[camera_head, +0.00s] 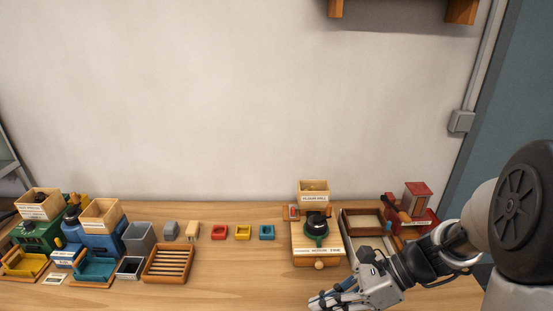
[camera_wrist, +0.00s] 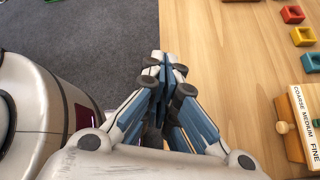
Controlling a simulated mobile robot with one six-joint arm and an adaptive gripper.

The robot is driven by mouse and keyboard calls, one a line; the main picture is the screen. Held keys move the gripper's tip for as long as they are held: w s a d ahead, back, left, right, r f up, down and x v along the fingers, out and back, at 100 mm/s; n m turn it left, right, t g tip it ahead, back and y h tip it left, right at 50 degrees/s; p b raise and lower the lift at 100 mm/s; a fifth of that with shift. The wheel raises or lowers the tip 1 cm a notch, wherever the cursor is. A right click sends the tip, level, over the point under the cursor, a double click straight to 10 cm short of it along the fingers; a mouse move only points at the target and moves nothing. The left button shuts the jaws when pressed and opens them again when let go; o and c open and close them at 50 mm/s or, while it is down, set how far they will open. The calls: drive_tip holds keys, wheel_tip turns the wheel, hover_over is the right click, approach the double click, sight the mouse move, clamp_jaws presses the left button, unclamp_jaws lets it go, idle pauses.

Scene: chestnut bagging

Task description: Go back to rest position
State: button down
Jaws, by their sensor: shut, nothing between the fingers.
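My gripper (camera_head: 326,301) is at the bottom of the head view, to the right of the middle, over the front part of the wooden table (camera_head: 220,285). In the wrist view my gripper (camera_wrist: 168,62) shows its blue-lined fingers closed together with nothing between them. It is over the table's front edge, with grey floor (camera_wrist: 80,30) to the left. My arm comes in from the right side of the head view.
Red (camera_head: 219,232), yellow (camera_head: 243,232) and blue (camera_head: 267,232) small trays and a slatted rack (camera_head: 168,263) are left. The front middle of the table is clear.

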drive_tip(key=s+d+r+n+t+h, duration=0.2)
drive_tip(key=s+r+n+h, duration=0.3)
drive_tip(key=n, duration=0.5)
drive_tip(key=s+d+r+n+t+h, duration=0.2)
drive_tip(key=s+r+n+h, duration=0.3)
drive_tip(key=n, duration=0.6)
drive_tip(key=shift+s+t+h, duration=0.3)
drive_tip(key=shift+s+t, duration=0.3)
drive_tip(key=shift+s, duration=0.6)
